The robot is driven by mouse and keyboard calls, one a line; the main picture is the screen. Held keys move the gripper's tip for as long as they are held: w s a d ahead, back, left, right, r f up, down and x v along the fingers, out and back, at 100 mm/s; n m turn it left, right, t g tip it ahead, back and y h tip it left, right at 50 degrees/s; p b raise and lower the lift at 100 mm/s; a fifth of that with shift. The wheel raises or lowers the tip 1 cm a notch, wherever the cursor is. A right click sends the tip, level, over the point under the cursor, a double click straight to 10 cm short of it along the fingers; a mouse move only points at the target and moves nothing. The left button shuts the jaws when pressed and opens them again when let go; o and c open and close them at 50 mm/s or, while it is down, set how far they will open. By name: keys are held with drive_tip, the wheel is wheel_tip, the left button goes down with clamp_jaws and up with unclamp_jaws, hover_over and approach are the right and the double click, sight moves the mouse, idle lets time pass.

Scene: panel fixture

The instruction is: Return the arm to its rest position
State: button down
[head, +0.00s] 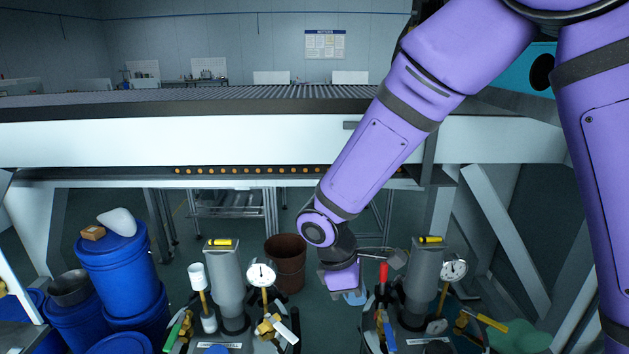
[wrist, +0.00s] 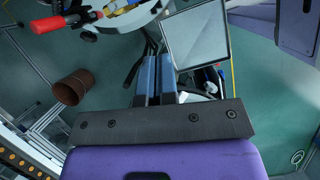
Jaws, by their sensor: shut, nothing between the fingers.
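My purple arm reaches down from the upper right in the head view, its wrist hanging between two fixtures. In the wrist view my gripper (wrist: 157,75) has its two blue fingers side by side, shut and empty. In the head view the fingers are hard to make out below the purple wrist. The right fixture (head: 421,285) has a grey cylinder, a dial gauge (head: 453,270) and a red handle (head: 383,273). The wrist passes close to its left side; I cannot tell whether they touch. The red handle also appears in the wrist view (wrist: 50,24).
The left fixture (head: 223,285) has a grey cylinder and a gauge (head: 261,274). A brown bin (head: 286,262) stands behind, between the fixtures. Blue barrels (head: 117,266) are at the left. A white conveyor frame (head: 180,143) spans the scene behind my arm.

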drive_tip(key=s+d+r+m+t+y, duration=0.1)
drive_tip(key=s+d+r+m, duration=0.1)
drive_tip(key=d+r+m, duration=0.35)
drive_tip(key=s+d+r+m+t+y, duration=0.1)
drive_tip(key=s+d+r+m, duration=0.1)
drive_tip(key=d+r, duration=0.65)
drive_tip(key=s+d+r+m+t+y, duration=0.1)
drive_tip(key=s+d+r+m, duration=0.2)
drive_tip(key=s+r+m, duration=0.1)
drive_tip(key=s+d+r+m+t+y, duration=0.1)
drive_tip(key=s+d+r+m+t, duration=0.1)
drive_tip(key=s+d+r+m, duration=0.2)
drive_tip(key=s+r, duration=0.2)
drive_tip(key=s, duration=0.2)
drive_tip(key=shift+s+d+r+t, duration=0.25)
drive_tip(key=shift+s+r+t, duration=0.05)
drive_tip(key=shift+r, duration=0.05)
